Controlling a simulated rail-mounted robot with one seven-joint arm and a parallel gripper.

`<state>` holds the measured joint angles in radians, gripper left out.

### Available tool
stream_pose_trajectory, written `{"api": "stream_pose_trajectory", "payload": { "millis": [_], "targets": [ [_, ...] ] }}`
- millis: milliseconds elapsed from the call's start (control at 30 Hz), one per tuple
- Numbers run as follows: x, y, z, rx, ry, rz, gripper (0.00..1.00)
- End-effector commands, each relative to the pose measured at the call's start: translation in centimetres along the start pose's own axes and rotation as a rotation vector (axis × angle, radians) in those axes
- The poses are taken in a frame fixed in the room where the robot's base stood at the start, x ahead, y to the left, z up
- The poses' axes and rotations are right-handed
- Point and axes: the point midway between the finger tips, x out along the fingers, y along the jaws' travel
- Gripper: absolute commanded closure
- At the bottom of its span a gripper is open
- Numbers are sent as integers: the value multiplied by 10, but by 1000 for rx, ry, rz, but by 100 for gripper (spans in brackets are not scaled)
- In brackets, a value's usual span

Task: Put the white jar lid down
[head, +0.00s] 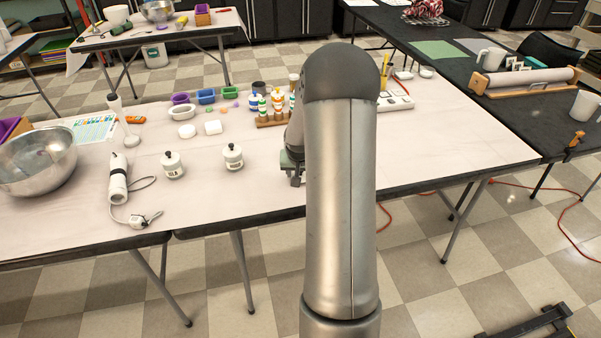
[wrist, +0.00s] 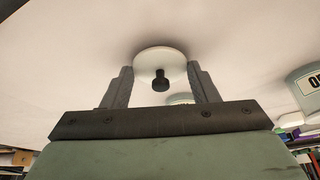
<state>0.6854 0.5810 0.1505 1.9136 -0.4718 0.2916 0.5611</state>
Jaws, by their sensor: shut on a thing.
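A white jar lid with a black knob (wrist: 172,58) sits between the two fingers of my gripper (wrist: 161,84) in the wrist view. The fingers are shut on its sides. A soft shadow falls on the pale tabletop around the lid; I cannot tell whether the lid touches the table. In the head view my gripper (head: 294,178) is low over the front of the table, right of the jars, partly behind my arm. The lid is hidden there.
Two white jars with black knobs, the left jar (head: 172,168) and the right jar (head: 233,158), stand left of my gripper. A bottle rack (head: 272,121) is behind. The white table (head: 216,202) is clear at the front between the right jar and my gripper.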

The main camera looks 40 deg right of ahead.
Motion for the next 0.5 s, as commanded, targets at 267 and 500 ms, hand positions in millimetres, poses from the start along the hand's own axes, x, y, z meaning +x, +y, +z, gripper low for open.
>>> {"api": "stream_pose_trajectory", "payload": {
  "millis": [267, 500],
  "targets": [
    [2, 0, 1, 1, 2, 0, 67],
    [5, 0, 2, 1, 1, 0, 24]
  ]
}}
